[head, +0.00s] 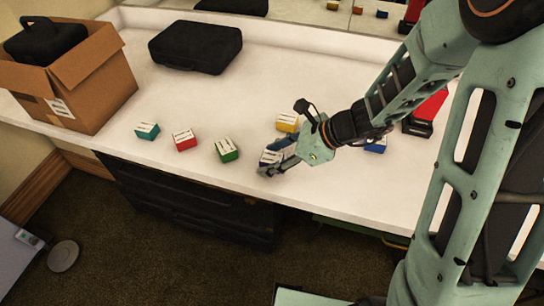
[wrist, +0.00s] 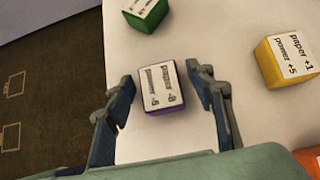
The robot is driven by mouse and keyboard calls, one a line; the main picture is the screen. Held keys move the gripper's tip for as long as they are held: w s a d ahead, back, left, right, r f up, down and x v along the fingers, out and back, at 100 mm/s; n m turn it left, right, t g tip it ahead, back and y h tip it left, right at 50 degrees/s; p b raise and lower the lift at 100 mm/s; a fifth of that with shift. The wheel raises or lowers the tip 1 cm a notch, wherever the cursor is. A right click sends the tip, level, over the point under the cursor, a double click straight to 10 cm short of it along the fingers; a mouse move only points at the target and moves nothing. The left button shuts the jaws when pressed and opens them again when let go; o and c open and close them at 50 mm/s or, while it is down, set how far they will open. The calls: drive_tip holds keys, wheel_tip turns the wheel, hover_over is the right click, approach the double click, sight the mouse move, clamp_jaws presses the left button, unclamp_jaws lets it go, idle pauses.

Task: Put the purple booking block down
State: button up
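The purple booking block (wrist: 162,88) has a white printed label on top. In the wrist view it sits between the two fingers of my gripper (wrist: 161,80), with a narrow gap on each side. In the head view the block (head: 271,157) is partly hidden by my gripper (head: 278,159), low at the front edge of the white counter. The block appears to rest on the counter, label up. My gripper is open around it.
On the white counter (head: 230,88), green (head: 227,150), red (head: 184,139) and teal (head: 147,131) blocks stand left; a yellow block (head: 287,123) stands behind, a blue one (head: 376,146) right. A cardboard box (head: 105,85) and black case (head: 195,47) are farther back.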

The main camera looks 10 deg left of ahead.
drive_tip(key=shift+d+r+p, duration=0.25)
drive_tip(key=shift+r+p, duration=0.05)
drive_tip(key=shift+r, duration=0.2)
drive_tip(key=p+v, duration=0.2)
drive_tip(key=v, duration=0.9)
drive_tip(key=shift+d, duration=0.15)
